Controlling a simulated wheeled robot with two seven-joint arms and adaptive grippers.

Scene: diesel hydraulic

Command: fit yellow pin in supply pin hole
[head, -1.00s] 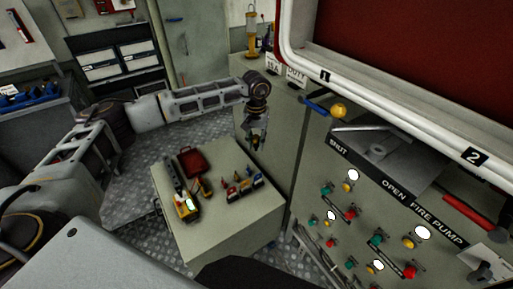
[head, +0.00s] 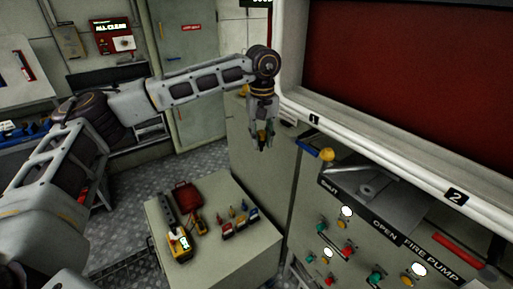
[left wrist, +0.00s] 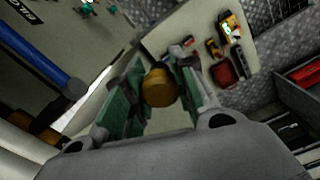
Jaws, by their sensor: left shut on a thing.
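My left gripper (head: 262,142) points down beside the upper left edge of the grey-green panel cabinet, above the level of the tool cabinet. In the left wrist view my left gripper (left wrist: 160,92) is shut on the yellow pin (left wrist: 159,87), whose round, dull yellow end shows between the green finger pads. In the head view the pin is too small to make out clearly. I cannot pick out the supply pin hole in either view. My right gripper is not in view.
A low cabinet (head: 262,245) below carries tools and a red case (head: 187,197).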

